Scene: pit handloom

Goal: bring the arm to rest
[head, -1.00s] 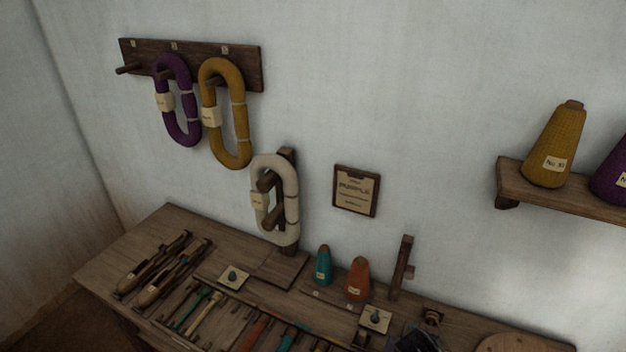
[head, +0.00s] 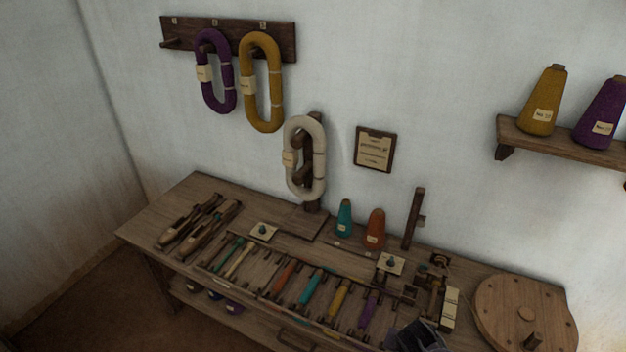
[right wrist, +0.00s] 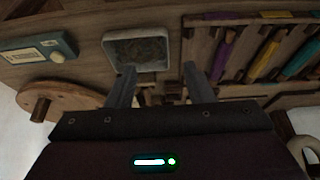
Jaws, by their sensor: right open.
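My right gripper (right wrist: 162,88) is open in the right wrist view, its two grey fingers apart with nothing between them. The fingers point at the wooden bench, near a grey-framed dark dish (right wrist: 138,48). In the head view a dark shape at the bottom edge (head: 418,336) looks like part of my right gripper, over the bench's front right; its fingers cannot be made out there. My left gripper is in neither view.
The bench (head: 165,212) holds a rack of coloured tools, shuttles (head: 200,228), small teal (head: 344,218) and orange (head: 375,229) cones, and a round wooden disc (head: 525,312). Skeins (head: 215,75) hang on the wall; a shelf (head: 560,142) with cones is at right.

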